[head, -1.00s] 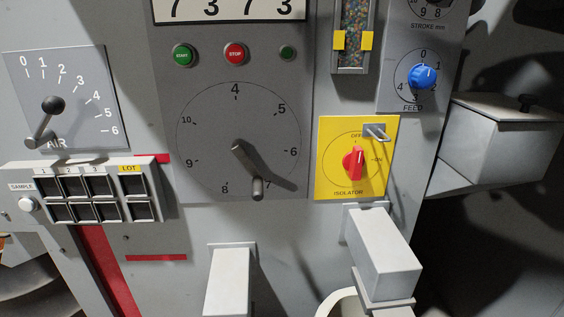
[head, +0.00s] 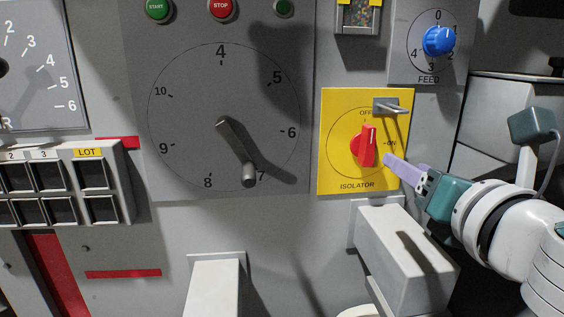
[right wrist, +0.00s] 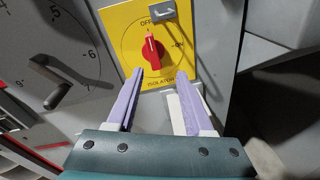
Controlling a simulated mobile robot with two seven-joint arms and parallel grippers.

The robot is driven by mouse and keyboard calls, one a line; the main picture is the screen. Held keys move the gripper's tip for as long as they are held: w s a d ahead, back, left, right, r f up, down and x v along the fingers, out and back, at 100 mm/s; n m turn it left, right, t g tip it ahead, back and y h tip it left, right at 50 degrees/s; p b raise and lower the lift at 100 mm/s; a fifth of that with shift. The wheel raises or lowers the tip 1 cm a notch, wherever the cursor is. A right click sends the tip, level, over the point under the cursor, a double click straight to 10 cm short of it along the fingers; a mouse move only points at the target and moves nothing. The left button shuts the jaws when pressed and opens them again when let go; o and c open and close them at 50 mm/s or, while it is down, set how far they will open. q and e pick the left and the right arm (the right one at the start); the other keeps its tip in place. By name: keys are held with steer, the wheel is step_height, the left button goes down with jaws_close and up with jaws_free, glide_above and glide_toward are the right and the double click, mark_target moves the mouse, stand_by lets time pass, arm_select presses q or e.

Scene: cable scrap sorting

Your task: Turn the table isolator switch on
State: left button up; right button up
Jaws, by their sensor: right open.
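The isolator switch is a red rotary handle (head: 367,146) on a yellow plate (head: 345,177) marked OFF at the top and ON at the right. The handle stands upright, its white mark toward OFF. A metal hasp (head: 388,105) sticks out at the plate's upper right. My right gripper (head: 388,160) is just right of the handle in the head view. In the right wrist view the handle (right wrist: 152,50) is ahead of the open, empty lilac fingers (right wrist: 158,78), apart from them. My left gripper is not in view.
A large dial with a crank handle (head: 237,153) is left of the plate. A blue FEED knob (head: 438,41) is above right. A grey box-shaped chute (head: 405,245) juts out below the plate. START (head: 157,8) and STOP (head: 221,8) buttons are at the top.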

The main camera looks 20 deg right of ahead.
mark_target(371, 138)
steer(key=w+n, duration=0.1)
steer(key=w, duration=0.2)
steer(key=w+d+n+b, duration=0.1)
steer(key=w, duration=0.3)
steer(key=w+d+n+t, duration=0.1)
steer(key=w+n, duration=0.1)
steer(key=w, duration=0.2)
steer(key=shift+w+d+r+y+b, duration=0.1)
steer(key=shift+w+r+y+b, duration=0.1)
steer(key=shift+r+y+b, duration=0.2)
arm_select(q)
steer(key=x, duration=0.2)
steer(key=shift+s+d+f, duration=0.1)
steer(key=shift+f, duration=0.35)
arm_select(e)
jaws_close()
